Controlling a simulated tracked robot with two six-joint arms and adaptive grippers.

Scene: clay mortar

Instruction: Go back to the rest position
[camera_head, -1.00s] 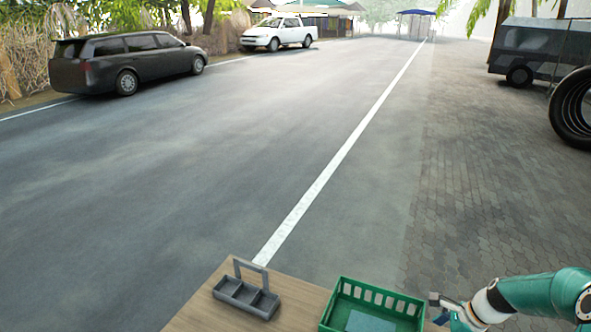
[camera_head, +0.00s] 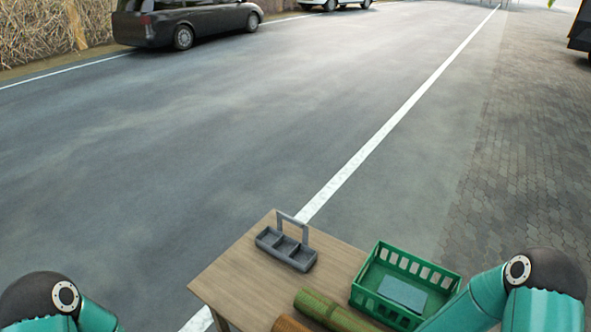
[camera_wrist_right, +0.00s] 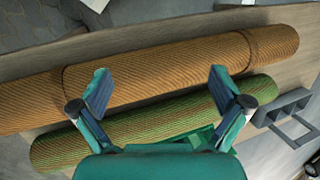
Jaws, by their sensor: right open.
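My right gripper (camera_wrist_right: 155,92) is open in the right wrist view, with nothing between its fingers. Beyond its fingertips lies a rolled orange-brown mat (camera_wrist_right: 160,70); a rolled green mat (camera_wrist_right: 150,122) lies nearer, partly hidden by the gripper. In the head view only my two arms' teal links and dark joints show, at the bottom left and bottom right. The left gripper is out of view, and the right gripper is not visible in the head view.
The wooden table (camera_head: 238,272) holds a grey divided caddy (camera_head: 287,249) with a handle, a green crate (camera_head: 366,297) with a blue-grey flat item (camera_head: 402,293) inside, the green roll (camera_head: 335,311) and the orange-brown roll (camera_head: 288,325). Open road surrounds it; a dark car (camera_head: 187,20) is parked far left.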

